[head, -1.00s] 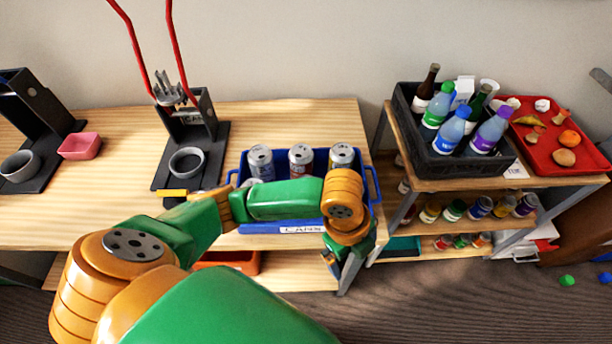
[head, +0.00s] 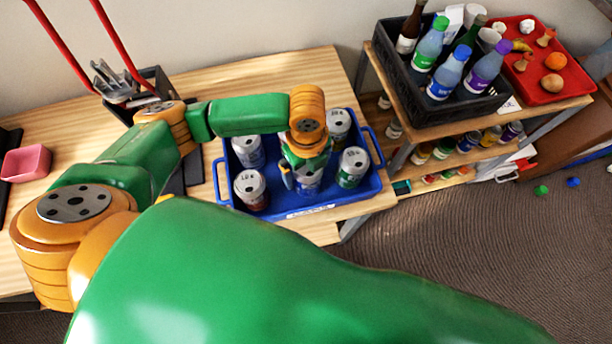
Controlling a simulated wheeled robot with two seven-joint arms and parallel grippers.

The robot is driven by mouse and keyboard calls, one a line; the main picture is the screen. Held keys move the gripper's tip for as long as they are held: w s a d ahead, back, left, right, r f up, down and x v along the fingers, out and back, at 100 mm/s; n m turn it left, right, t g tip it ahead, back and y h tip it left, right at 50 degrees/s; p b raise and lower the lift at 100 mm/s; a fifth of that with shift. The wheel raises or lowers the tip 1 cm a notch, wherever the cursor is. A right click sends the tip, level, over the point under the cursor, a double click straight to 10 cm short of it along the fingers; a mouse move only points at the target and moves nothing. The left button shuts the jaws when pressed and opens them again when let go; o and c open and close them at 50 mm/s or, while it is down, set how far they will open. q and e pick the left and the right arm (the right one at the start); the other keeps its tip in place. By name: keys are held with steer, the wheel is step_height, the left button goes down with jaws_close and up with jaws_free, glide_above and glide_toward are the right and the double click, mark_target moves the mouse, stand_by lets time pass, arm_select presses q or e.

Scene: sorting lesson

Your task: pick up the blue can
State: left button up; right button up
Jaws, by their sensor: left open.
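The blue can (head: 308,184) stands in the front middle of the blue crate (head: 299,212). My left gripper (head: 305,169) points down right over this can. It is open, with one finger showing at the can's left side. The gripper hides part of the can's top, and I cannot tell how far down the fingers reach around it. My right gripper is not in view.
Other cans stand close by in the crate: a dark reddish one (head: 251,189), a green one (head: 351,168), and silver-topped ones (head: 248,151) at the back. A black crate of bottles (head: 448,112) and a red tray (head: 549,92) stand on the right shelf.

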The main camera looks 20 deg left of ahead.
arm_select(q)
step_height(320, 180, down, 3)
steer(key=shift+f, duration=0.1)
steer(key=c, duration=1.2)
